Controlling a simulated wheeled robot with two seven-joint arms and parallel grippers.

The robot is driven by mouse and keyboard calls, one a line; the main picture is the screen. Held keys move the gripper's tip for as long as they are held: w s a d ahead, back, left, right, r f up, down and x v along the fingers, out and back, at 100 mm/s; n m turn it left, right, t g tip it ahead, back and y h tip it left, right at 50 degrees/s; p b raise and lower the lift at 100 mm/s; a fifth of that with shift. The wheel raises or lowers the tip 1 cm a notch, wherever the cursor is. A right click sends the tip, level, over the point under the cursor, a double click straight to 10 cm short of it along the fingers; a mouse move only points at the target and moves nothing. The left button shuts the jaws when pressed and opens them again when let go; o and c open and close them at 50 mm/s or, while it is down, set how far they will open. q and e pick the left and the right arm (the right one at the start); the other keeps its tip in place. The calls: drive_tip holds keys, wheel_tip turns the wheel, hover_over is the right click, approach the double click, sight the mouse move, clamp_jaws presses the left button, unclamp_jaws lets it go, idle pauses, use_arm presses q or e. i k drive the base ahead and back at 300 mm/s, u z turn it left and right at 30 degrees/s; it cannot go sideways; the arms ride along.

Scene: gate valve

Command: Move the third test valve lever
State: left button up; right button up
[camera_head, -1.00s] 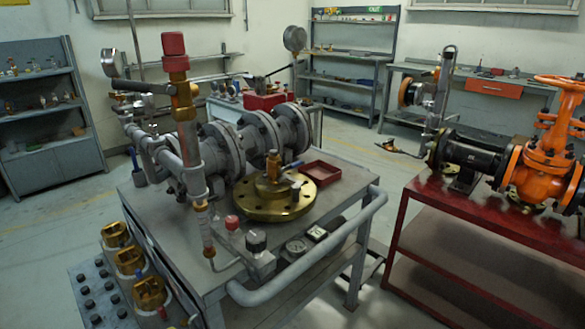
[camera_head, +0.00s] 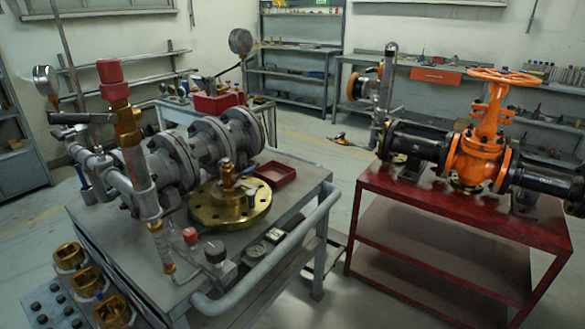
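A grey pipe test rig (camera_head: 192,160) stands on a grey cart (camera_head: 115,237) at the left. On its front upright pipe is a brass valve with a red cap (camera_head: 111,78). A dark, nearly level lever (camera_head: 83,118) points left from that valve. At the cart's front are a red knob (camera_head: 190,236) and a black knob (camera_head: 215,251). I cannot tell which part is the third test valve lever. Neither of my grippers is in view.
A red table (camera_head: 430,212) at the right bears an orange gate valve (camera_head: 478,150) with a handwheel. A brass flange (camera_head: 229,206) and a red tray (camera_head: 274,175) lie on the cart. Brass fittings (camera_head: 90,284) stand at lower left. Some floor shows between cart and table.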

sight(235, 178)
drive_tip(key=z, duration=1.15)
drive_tip(key=i, duration=2.55)
drive_tip(key=u, duration=2.7)
